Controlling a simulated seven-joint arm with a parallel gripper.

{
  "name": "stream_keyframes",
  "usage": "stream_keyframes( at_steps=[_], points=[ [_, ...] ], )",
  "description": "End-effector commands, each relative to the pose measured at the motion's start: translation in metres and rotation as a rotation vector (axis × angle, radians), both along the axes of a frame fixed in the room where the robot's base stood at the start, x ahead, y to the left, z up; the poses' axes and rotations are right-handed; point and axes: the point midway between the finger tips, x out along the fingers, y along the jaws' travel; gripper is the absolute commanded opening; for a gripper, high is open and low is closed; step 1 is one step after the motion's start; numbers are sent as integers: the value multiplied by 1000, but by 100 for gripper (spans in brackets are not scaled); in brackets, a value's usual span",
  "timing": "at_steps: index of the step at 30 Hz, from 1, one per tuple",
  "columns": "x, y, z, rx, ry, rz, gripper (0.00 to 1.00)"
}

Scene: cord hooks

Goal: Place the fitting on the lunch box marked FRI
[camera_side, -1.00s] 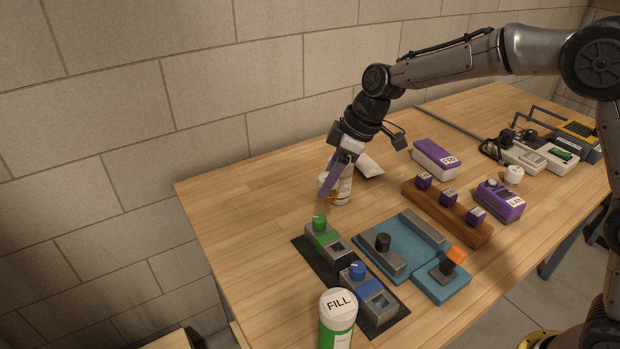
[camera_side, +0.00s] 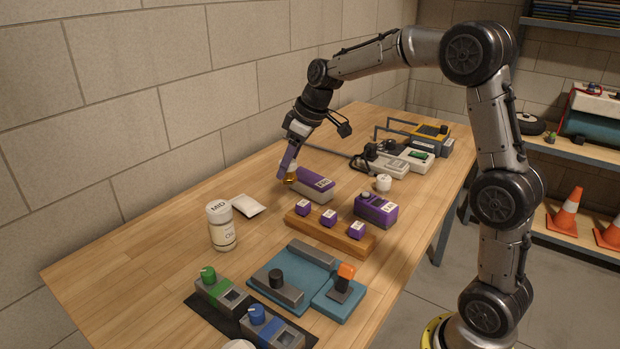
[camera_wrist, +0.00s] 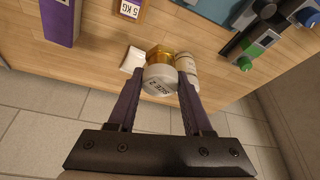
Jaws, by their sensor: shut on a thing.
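The lunch box (camera_side: 317,181) has a purple lid, a pale base and a label that is hard to read now; it read like FRI in the earlier side view. The fitting (camera_side: 290,179) is a brass piece; in the wrist view the fitting (camera_wrist: 160,75) shows a brass hex part and a pale round face with small print. My gripper (camera_side: 289,168) is shut on the fitting, its purple fingers tilted downward. In the side view the fitting appears at the box's left end; I cannot tell whether they touch. The wrist view shows a purple box (camera_wrist: 61,22) at upper left.
A white bottle marked MID (camera_side: 221,228) and a white packet (camera_side: 248,206) stand left of my gripper. A wooden rack (camera_side: 345,238) with purple weights and another purple box (camera_side: 375,209) lie nearer. Devices with cables (camera_side: 400,160) are behind. The table's left part is clear.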

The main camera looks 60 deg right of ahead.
Motion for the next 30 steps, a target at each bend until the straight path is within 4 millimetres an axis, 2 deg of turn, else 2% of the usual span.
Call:
stream_keyframes(
  at_steps=[1,6,9,14,17,29,30],
  points=[
    [-6,-28,5,-1,-3,-60,0],
    [-26,-91,15,-1,-2,-198,0],
    [-36,-115,19,-1,-2,-253,0],
    [-44,-135,20,0,-1,-297,0],
    [-37,-142,15,1,1,-304,0],
    [35,-178,-22,0,0,-300,0],
    [41,-181,-29,0,2,-300,0]
  ],
)
